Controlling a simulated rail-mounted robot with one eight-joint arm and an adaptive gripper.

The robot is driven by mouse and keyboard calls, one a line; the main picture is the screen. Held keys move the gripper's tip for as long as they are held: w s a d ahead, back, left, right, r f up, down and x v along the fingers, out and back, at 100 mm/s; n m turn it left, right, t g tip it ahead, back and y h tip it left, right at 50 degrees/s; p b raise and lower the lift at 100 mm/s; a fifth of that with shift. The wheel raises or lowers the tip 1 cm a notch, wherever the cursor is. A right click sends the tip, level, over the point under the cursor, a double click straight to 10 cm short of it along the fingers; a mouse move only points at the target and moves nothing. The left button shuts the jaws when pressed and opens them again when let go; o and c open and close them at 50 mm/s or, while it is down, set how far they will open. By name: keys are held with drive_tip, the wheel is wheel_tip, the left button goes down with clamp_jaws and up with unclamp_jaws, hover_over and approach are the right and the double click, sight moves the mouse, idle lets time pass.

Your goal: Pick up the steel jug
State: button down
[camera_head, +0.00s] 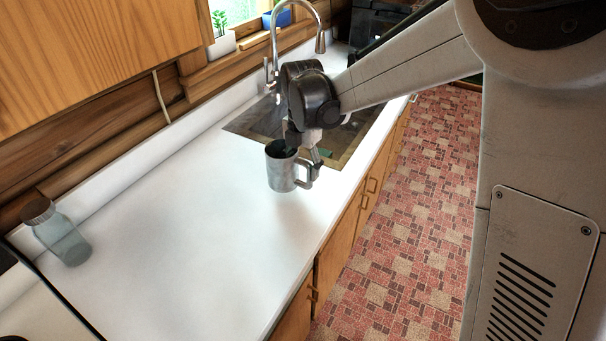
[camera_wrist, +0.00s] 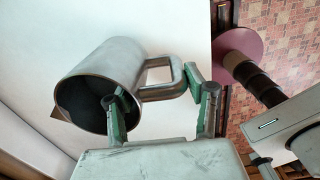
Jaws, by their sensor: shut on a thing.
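The steel jug (camera_head: 281,171) is a grey metal cylinder with a squared handle on its right side, over the white counter in front of the sink. In the wrist view the jug (camera_wrist: 106,72) shows its dark open mouth towards the camera, with the handle to the right. My gripper (camera_head: 304,152) is shut on the jug on its handle side. One finger is at the jug's mouth and the other is beyond the handle, as the wrist view of the gripper (camera_wrist: 160,102) shows. I cannot tell whether the jug's base touches the counter.
A sink (camera_head: 338,150) with a tall curved tap (camera_head: 274,40) lies behind the jug. A glass jar with a lid (camera_head: 62,238) stands at the counter's left. The white counter (camera_head: 170,240) between them is clear. A potted plant (camera_head: 221,43) stands at the window.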

drive_tip(key=s+a+r, duration=0.1)
drive_tip(key=a+r, duration=0.2)
drive_tip(key=a, duration=0.2)
drive_tip(key=s+a+r+b, duration=0.1)
drive_tip(key=s+a+r, duration=0.1)
drive_tip(key=a, duration=0.4)
drive_tip(key=shift+s+r, duration=0.25)
drive_tip(key=shift+r, duration=0.55)
drive_tip(key=shift+s, duration=0.15)
